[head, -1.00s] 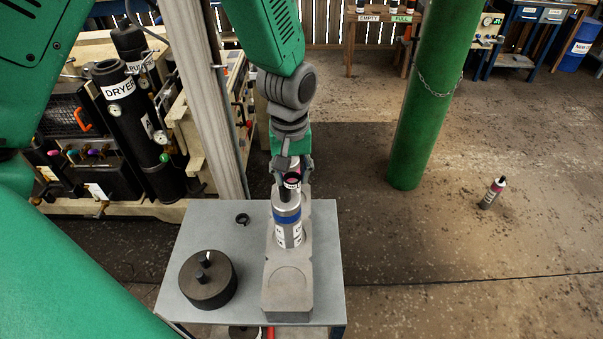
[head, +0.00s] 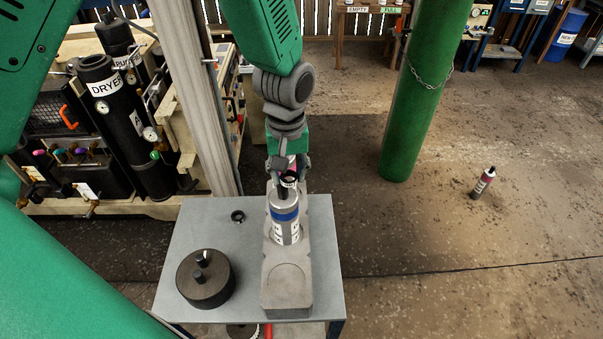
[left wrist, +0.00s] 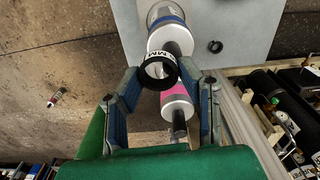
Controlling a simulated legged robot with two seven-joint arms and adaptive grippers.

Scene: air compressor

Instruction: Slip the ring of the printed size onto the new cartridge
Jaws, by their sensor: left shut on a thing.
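My left gripper (head: 288,172) is shut on a black ring (left wrist: 158,71) with pale printing too small to read surely. The ring also shows in the head view (head: 289,181), by the black stem of the silver cartridge with a blue band (head: 285,215). I cannot tell whether the ring is around the stem. This cartridge stands upright on a grey block (head: 288,298). It also shows in the left wrist view (left wrist: 166,20). A cartridge with a pink band (left wrist: 176,98) stands behind it, mostly hidden by my gripper in the head view. My right gripper is not in view.
Another black ring (head: 238,216) lies on the grey table (head: 225,312). A round black lid-like part (head: 205,280) is at the table's front left. The block's front round recess is empty. A green post (head: 415,110) and a pink-banded cartridge (head: 484,182) are to the right.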

